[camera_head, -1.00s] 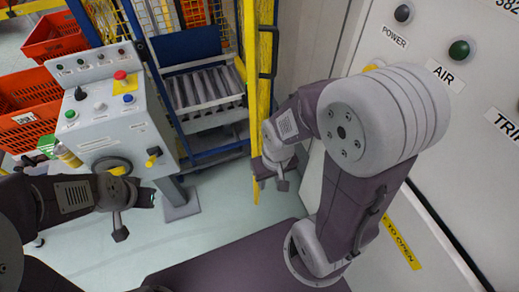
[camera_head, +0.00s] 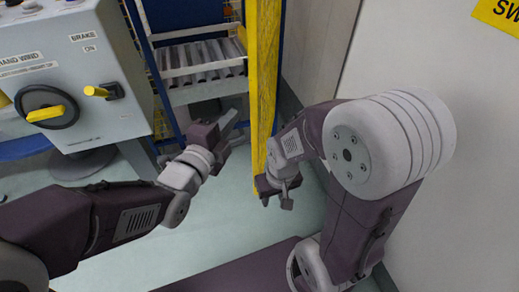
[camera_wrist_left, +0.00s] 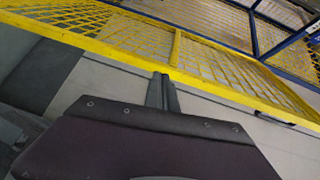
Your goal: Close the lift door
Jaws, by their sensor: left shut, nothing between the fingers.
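The lift door is a yellow frame with mesh. In the head view the yellow door (camera_head: 264,85) stands nearly edge-on, swung out from the blue lift frame (camera_head: 148,60). In the left wrist view its yellow mesh and rail (camera_wrist_left: 130,50) cross the upper part. My left gripper (camera_head: 229,124) is shut and empty, just left of the door. Its fingertips (camera_wrist_left: 161,84) show just below the door's lower rail in the wrist view; I cannot tell whether they touch it. My right gripper (camera_head: 276,198) hangs at the door's lower end; its finger opening is unclear.
A grey control box (camera_head: 75,75) with a hand wheel (camera_head: 47,108) and yellow brake handle (camera_head: 97,92) stands at the left. A roller shelf (camera_head: 200,65) is inside the lift. A pale cabinet wall (camera_head: 430,60) closes the right side. Some green floor is free.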

